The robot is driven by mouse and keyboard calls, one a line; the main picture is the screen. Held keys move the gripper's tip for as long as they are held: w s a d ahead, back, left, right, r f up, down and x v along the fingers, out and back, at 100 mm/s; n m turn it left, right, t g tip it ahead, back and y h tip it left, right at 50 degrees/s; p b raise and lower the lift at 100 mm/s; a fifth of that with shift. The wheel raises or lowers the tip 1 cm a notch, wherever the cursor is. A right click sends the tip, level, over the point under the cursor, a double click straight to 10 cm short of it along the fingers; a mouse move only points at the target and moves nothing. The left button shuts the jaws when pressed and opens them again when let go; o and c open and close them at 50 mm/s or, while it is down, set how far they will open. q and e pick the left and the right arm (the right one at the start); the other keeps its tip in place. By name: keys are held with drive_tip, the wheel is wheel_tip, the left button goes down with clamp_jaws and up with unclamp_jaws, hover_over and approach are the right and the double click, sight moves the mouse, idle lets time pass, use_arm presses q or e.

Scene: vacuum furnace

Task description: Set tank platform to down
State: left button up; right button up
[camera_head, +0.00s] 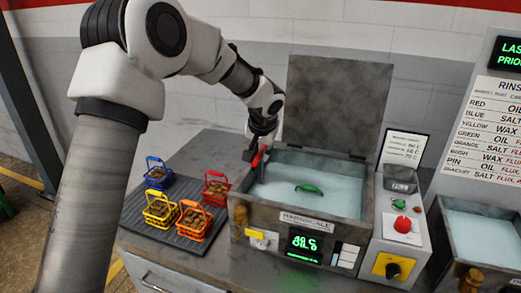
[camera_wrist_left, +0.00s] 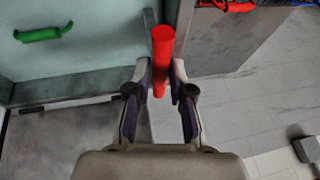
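The tank (camera_head: 262,222) is a metal box of pale bluish liquid (camera_head: 330,205) with its lid (camera_head: 330,105) raised. No platform can be made out under the liquid. A red handle (camera_head: 257,159) stands at the tank's left side. My left gripper (camera_head: 262,138) is at this handle. In the left wrist view the red handle (camera_wrist_left: 162,62) is between the fingers of the left gripper (camera_wrist_left: 162,78), which look closed against both its sides. A green handle (camera_head: 308,188) shows at the liquid surface; it also shows in the left wrist view (camera_wrist_left: 44,34). My right gripper is not in view.
Several coloured wire baskets, including a red one (camera_head: 216,188) and an orange one (camera_head: 194,220), stand on a dark mat (camera_head: 138,218) left of the tank. A control box (camera_head: 400,250) with a red button and black knob adjoins the tank. Another tank (camera_head: 480,235) is at right.

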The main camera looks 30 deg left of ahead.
use_arm(q)
drive_tip(key=shift+o, duration=1)
drive_tip(key=shift+f, duration=0.2)
drive_tip(key=shift+w, duration=0.25)
drive_tip(key=v, duration=1.1)
drive_tip(key=shift+s+r, duration=0.2)
drive_tip(key=shift+r, duration=0.15)
